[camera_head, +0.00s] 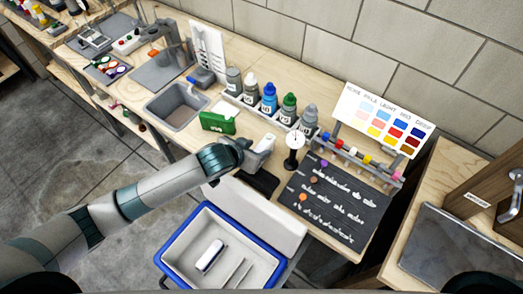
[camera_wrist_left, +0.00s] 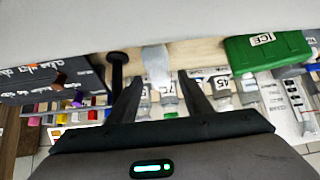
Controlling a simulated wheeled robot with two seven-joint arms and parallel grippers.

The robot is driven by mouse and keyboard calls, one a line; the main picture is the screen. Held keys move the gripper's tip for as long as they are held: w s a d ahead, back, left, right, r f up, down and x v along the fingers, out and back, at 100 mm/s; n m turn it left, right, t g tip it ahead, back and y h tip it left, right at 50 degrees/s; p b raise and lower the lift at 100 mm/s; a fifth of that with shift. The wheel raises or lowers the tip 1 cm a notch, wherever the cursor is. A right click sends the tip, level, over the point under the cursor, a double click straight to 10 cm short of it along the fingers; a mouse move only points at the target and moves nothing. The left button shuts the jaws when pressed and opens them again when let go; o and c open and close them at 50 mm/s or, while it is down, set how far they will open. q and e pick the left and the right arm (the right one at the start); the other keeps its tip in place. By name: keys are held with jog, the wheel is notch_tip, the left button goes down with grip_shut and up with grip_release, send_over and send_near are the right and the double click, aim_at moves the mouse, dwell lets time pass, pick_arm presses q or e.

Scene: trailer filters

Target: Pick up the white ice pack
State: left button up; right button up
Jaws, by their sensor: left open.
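A white block with a dark blue edge (camera_head: 210,256) lies inside the open blue-rimmed cooler (camera_head: 168,257); it looks like the white ice pack, though no label is readable. My left gripper (camera_head: 262,168) is above the front edge of the bench, up and right of the cooler, well apart from that block. In the left wrist view its two black fingers (camera_wrist_left: 158,84) are spread with nothing held. A pale piece (camera_wrist_left: 155,62) shows beyond the gap between them, on the bench. My right gripper is not in view.
A green block marked ICE (camera_head: 218,122) stands on the bench, also in the left wrist view (camera_wrist_left: 264,50). A row of bottles (camera_head: 269,100), a dial on a post (camera_head: 294,143) and a dark mat (camera_head: 335,200) are near. The cooler's white lid (camera_head: 255,215) stands open.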

pick_arm(q)
jog(key=shift+w+d+f, duration=0.3)
jog(key=shift+w+f, duration=0.1)
jog(key=shift+f, duration=0.15)
grip_shut()
